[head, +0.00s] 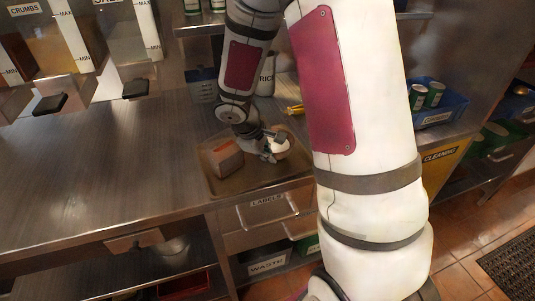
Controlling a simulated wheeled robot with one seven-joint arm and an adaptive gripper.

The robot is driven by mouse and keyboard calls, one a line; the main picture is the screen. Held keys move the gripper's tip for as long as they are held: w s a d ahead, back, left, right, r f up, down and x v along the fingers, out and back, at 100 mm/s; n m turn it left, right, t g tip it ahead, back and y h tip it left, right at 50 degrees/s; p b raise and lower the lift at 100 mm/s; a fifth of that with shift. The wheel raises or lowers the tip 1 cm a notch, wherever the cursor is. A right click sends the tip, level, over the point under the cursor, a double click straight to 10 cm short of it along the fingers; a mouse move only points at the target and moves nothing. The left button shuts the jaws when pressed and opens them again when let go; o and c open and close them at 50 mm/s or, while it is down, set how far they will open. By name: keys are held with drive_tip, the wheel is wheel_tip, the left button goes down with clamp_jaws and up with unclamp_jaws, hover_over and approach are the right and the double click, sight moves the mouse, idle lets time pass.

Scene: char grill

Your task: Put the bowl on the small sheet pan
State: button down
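The small sheet pan (245,185) is a brown tray on the steel counter, near the front edge. A small white bowl (281,147) shows at the right part of the pan. It looks tilted, and I cannot tell whether it touches the pan. My gripper (270,149) is right at the bowl, with its dark fingers against or around the bowl's left side. The gripper and bowl are too small here to show whether the fingers are closed on the bowl. The arm's wrist hides part of the pan's back.
A pinkish-brown block (226,158) sits on the pan's left half. Dispensers (70,50) line the counter's back left. A blue bin with cans (437,105) and a yellow bin (441,160) are at right. The counter left of the pan is clear.

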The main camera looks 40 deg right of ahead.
drive_tip(key=shift+f, duration=0.15)
drive_tip(key=c, duration=1.8)
unclamp_jaws()
drive_tip(key=shift+a+r, duration=0.1)
drive_tip(key=shift+r, duration=0.3)
drive_tip(key=p+v, duration=0.2)
drive_tip(key=v, duration=1)
drive_tip(key=s+a+r+m+t+y, duration=0.1)
drive_tip(key=s+a+r+m, duration=0.1)
drive_tip(key=s, duration=0.5)
drive_tip(key=s+a+r+m+t+y, duration=0.1)
drive_tip(key=s+a+r+m+y, duration=0.1)
drive_tip(key=s+a+r, duration=0.2)
drive_tip(key=s+a+r+m+t+y, duration=0.1)
drive_tip(key=s+a+r+m+y, duration=0.1)
drive_tip(key=s+r, duration=0.4)
drive_tip(key=shift+s+a+r+t+b, duration=0.3)
drive_tip(key=shift+s+a, duration=0.45)
drive_tip(key=shift+s, duration=1.25)
